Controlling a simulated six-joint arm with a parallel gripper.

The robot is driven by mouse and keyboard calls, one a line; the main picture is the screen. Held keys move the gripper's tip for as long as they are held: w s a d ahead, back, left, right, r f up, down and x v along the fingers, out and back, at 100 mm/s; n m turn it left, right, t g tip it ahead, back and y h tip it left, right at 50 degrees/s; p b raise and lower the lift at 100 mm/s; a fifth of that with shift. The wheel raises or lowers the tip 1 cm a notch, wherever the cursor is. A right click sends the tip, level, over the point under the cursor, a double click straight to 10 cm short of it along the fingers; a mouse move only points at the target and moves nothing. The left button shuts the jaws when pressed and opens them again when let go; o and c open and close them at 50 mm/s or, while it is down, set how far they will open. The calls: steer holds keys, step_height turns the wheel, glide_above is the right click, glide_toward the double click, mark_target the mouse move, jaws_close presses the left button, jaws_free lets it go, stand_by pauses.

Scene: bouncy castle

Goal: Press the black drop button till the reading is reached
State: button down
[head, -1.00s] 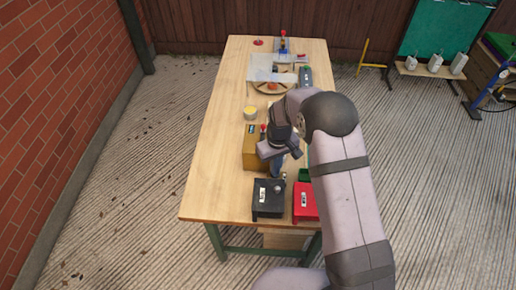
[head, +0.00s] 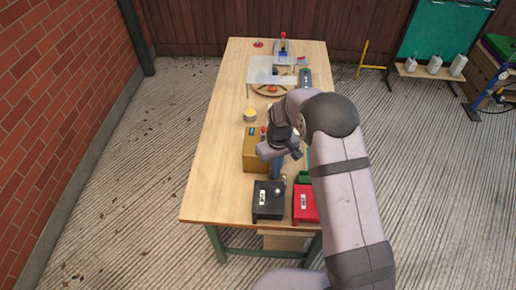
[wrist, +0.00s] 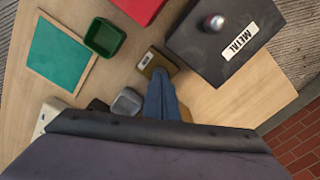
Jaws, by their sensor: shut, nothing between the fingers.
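My gripper (head: 276,173) has blue fingers, held together and pointing down, near the front right of the wooden table. In the wrist view the fingertips (wrist: 158,78) are over or just beside a small brown block with a pale label (wrist: 154,62); I cannot tell whether they touch it. A tan box (head: 254,155) stands left of the gripper, with a small dark panel and a red-topped part; no reading is legible. A black drop button cannot be made out clearly; my fingers and wrist hide part of this area.
A black METAL box with a silver knob (wrist: 241,45), also in the head view (head: 268,200), stands near the front edge beside a red box (head: 304,203). A green cup (wrist: 104,37), a grey cup (wrist: 126,103) and a framed teal panel (wrist: 60,55) are close by. The table's left is clear.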

steer(key=shift+r+p, duration=1.25)
steer(key=shift+r, duration=0.65)
step_height(320, 180, up, 4)
steer(key=shift+f+p, duration=0.25)
steer(key=shift+p, duration=0.55)
steer(key=shift+f, duration=0.1)
steer(key=shift+f+b, duration=2.35)
steer(key=shift+f, duration=0.85)
